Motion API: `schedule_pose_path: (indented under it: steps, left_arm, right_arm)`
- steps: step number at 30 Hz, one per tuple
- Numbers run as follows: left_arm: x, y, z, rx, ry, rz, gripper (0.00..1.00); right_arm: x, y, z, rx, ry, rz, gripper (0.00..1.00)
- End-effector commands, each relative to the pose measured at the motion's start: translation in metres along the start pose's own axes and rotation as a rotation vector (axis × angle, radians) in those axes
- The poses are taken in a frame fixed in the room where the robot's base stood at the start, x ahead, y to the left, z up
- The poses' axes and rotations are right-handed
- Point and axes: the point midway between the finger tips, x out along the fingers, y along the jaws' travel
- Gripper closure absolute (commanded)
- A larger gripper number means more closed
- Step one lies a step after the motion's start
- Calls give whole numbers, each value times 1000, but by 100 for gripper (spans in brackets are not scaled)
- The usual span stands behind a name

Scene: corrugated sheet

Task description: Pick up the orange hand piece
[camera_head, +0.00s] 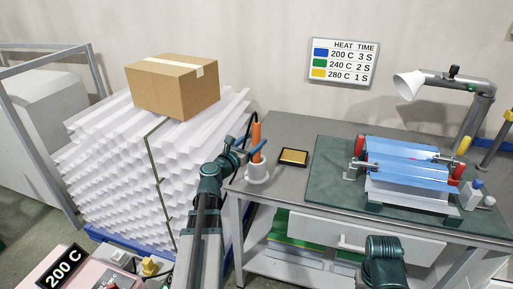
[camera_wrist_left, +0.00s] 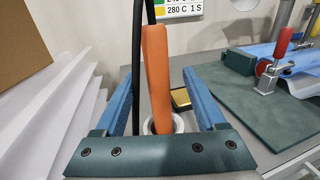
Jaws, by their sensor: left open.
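The orange hand piece (camera_head: 256,138) stands upright in a white round holder (camera_head: 257,174) at the left end of the grey table. A black cable runs up beside it. My left gripper (camera_head: 248,148) is open at the hand piece. In the left wrist view the orange hand piece (camera_wrist_left: 156,80) shows between the two blue fingers of my left gripper (camera_wrist_left: 165,100), leaning slightly. I cannot tell whether either finger touches it. The white holder (camera_wrist_left: 178,123) shows partly behind the gripper's palm. My right arm shows at the bottom right, but its gripper is not visible.
A small black and yellow tray (camera_head: 293,156) lies right of the holder. A green mat (camera_head: 330,180) carries a clamped blue corrugated sheet (camera_head: 405,160). A lamp (camera_head: 410,85) stands behind. A stack of white sheets (camera_head: 110,160) with a cardboard box (camera_head: 172,87) is at left.

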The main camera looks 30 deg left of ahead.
Motion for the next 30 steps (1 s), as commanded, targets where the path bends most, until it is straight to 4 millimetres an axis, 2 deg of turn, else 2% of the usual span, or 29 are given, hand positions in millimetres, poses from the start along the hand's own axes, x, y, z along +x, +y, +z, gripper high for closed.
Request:
schedule_pose_path:
  steps: [11, 21, 29, 30]
  left_arm:
    - [12, 0, -1, 1, 0, -1, 28]
    - [57, 4, -2, 1, 0, -2, 28]
    - [59, 3, -2, 1, 0, 0, 28]
    - [59, 3, -2, 1, 0, 0, 35]
  right_arm:
    - [1, 0, 0, 0, 0, 0, 50]
    - [2, 0, 0, 0, 0, 0, 50]
    - [2, 0, 0, 0, 0, 0, 50]
    - [2, 0, 0, 0, 0, 0, 50]
